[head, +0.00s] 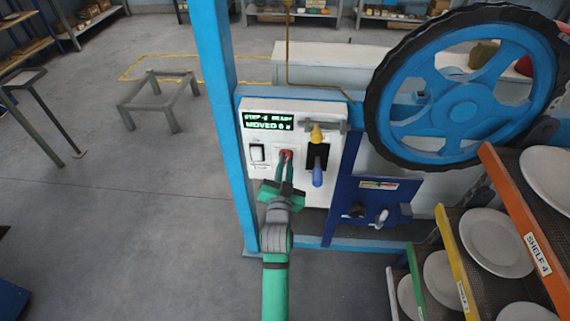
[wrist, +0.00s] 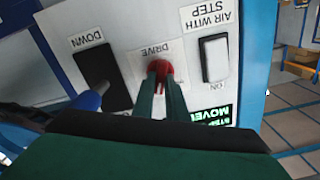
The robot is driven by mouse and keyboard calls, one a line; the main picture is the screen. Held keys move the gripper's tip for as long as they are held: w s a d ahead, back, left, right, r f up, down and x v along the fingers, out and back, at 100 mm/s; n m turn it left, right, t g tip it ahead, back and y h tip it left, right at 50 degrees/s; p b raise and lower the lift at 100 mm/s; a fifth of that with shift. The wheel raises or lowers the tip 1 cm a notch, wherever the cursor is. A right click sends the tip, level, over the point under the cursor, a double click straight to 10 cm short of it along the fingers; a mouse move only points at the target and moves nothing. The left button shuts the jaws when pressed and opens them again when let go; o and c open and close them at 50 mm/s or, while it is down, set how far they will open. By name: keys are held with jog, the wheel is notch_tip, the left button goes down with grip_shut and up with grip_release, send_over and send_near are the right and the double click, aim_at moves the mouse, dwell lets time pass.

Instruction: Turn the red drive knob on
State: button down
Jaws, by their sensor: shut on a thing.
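The red drive knob (head: 286,154) sits in the middle of the white control panel (head: 258,192), below the green display. In the wrist view the red knob (wrist: 160,72) shows under the label DRIVE, with its lower part hidden by the fingers. My gripper (head: 286,163) reaches the panel from the front, and its green fingers are shut on the knob. In the wrist view my gripper (wrist: 161,84) has both fingertips close together on the knob. Which way the knob points is hard to tell.
A white rocker switch (head: 257,153) is left of the knob. A lever with a blue handle (head: 318,173) and a yellow knob (head: 317,134) stand close at its right. A blue post (head: 222,120) rises at left. A large blue wheel (head: 463,100) and plate shelves (head: 470,290) are at right.

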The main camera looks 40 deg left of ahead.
jog(key=shift+w+d+m, duration=0.1)
jog(key=shift+m, duration=2.1)
jog(key=shift+d, duration=0.1)
jog(key=c, duration=1.8)
grip_release()
jog(key=shift+o, duration=0.2)
jog(key=v, duration=1)
jog(key=shift+s+d, duration=0.25)
jog(key=shift+s+a+f, duration=0.1)
jog(key=shift+s, duration=0.1)
